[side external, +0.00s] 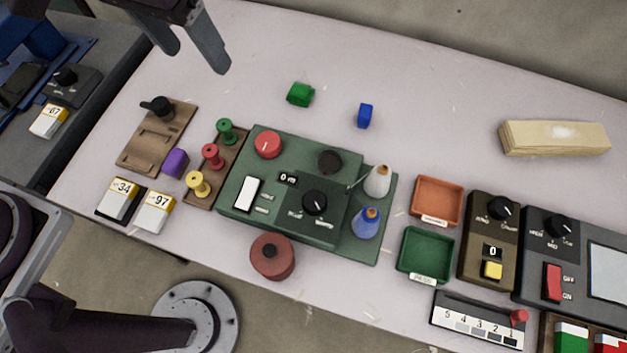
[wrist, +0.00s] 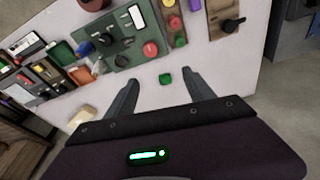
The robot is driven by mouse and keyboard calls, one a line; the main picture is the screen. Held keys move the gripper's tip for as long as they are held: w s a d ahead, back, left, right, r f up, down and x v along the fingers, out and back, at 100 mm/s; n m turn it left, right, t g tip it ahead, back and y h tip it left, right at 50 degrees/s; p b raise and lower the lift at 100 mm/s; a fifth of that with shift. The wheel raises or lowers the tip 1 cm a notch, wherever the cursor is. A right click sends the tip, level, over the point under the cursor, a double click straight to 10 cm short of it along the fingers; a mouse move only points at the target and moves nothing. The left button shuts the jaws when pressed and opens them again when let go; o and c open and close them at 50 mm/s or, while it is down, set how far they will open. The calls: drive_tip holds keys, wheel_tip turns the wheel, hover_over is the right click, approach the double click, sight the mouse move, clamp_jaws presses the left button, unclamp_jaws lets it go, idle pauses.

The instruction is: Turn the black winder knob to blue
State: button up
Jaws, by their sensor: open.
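The green winder board (side external: 236,185) lies mid-table and also shows in the wrist view (wrist: 134,56). Its black knob (side external: 314,203) sits on a dark panel with small labels on either side, too small to read; a pale line marks its face. A white cone (side external: 377,182) and a blue cone (side external: 366,223) stand at the board's right side. A dark round piece (side external: 330,161) is on the board behind the knob. My gripper (side external: 195,60) is open and empty, above the table's back left, well away from the knob. Both fingers show in the wrist view (wrist: 162,80).
A red knob (side external: 267,144) and white switch (side external: 248,193) share the board. Several thread spools (side external: 212,156) stand left of it. A green block (side external: 300,94) and blue block (side external: 365,115) lie behind it. Trays (side external: 437,200) and control boxes stand right. The back middle is mostly free.

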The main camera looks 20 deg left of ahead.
drive_tip(key=d+f+g, duration=0.2)
drive_tip(key=d+f, duration=0.9)
hover_over(314, 201)
drive_tip(key=shift+m+y, duration=0.3)
drive_tip(key=f, duration=0.6)
drive_tip(key=shift+w+a+f, duration=0.3)
drive_tip(key=shift+f, duration=0.1)
drive_tip(key=shift+g, duration=0.3)
drive_tip(key=f, duration=0.8)
drive_tip(key=shift+s+d+f, duration=0.15)
drive_tip(key=shift+s+d, duration=0.1)
drive_tip(key=shift+d, duration=0.05)
clamp_jaws()
